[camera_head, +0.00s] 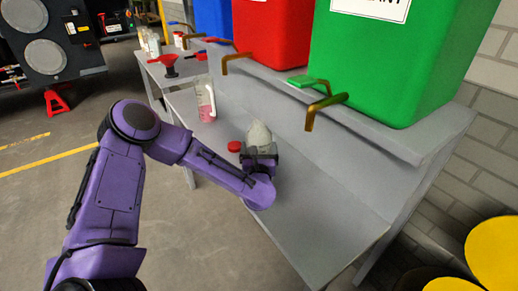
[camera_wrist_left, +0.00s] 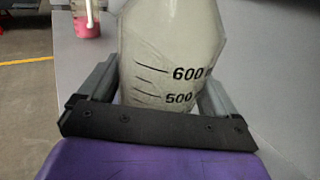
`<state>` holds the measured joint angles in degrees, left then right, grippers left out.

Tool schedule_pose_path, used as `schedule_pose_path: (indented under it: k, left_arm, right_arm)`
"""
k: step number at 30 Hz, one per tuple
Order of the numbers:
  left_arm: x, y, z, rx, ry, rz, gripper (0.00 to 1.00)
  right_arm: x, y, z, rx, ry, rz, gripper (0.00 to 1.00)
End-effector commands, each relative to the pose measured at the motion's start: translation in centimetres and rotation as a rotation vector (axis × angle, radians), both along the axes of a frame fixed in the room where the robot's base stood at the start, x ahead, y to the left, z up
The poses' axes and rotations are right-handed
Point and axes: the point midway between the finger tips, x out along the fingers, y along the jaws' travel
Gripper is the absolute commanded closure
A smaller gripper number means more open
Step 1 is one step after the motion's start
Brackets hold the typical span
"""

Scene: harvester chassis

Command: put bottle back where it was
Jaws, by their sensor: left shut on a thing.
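A pale translucent bottle (camera_head: 259,136) stands on or just above the grey bench below the green tank. My left gripper (camera_head: 260,158) is shut around it. In the left wrist view the bottle (camera_wrist_left: 172,60) shows black marks reading 600 and 500, and the left gripper's fingers (camera_wrist_left: 158,92) lie on both sides of it. The bottle's base is hidden by the gripper, so I cannot tell whether it touches the bench. My right gripper is not in view.
A red cap (camera_head: 234,147) lies left of the bottle. A jug with pink liquid (camera_head: 205,101) stands farther back on the bench (camera_head: 310,215). A red funnel (camera_head: 169,64) is at the far end. Taps (camera_head: 325,108) jut out above the bench. The bench's near part is clear.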

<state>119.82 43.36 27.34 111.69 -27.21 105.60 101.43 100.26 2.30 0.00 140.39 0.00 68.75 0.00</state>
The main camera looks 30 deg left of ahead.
Motion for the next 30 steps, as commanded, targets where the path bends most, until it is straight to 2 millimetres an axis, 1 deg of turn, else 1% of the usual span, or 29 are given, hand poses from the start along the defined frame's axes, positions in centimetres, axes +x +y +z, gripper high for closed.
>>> schedule_pose_path:
  k: [1,3,8,13,14,15,20,23,26,30]
  left_arm:
    - [0.0,-0.1,-0.3,0.002,0.001,-0.001,0.52]
    - [0.0,0.0,-0.7,0.001,-0.001,-0.001,0.52]
    - [0.0,0.0,-0.7,0.0,-0.002,0.0,0.52]
    - [0.0,0.0,-1.2,0.0,-0.001,0.0,0.52]
    - [0.0,0.0,-1.1,0.0,-0.001,0.0,0.02]
    - [0.0,0.0,-1.0,0.0,-0.001,0.0,0.0]
    - [0.0,0.0,-1.0,0.0,-0.001,0.0,0.0]
    - [0.0,0.0,-0.3,0.0,-0.001,0.0,0.0]
    - [-1.3,-1.0,-0.8,-0.001,-0.003,-0.004,0.0]
    - [-4.4,-3.1,-0.9,0.0,-0.002,-0.006,0.0]
  right_arm:
    - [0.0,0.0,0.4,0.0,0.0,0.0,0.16]
    - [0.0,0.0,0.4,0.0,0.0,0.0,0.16]
    - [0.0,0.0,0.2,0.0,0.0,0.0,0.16]
    - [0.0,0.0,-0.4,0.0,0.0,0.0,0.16]
    - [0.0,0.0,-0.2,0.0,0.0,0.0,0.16]
    - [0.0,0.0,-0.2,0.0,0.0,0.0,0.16]
    - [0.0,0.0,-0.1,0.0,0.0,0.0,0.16]
    - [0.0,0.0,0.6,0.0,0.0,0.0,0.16]
    - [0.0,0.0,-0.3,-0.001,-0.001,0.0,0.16]
    - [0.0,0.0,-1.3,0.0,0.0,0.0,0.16]
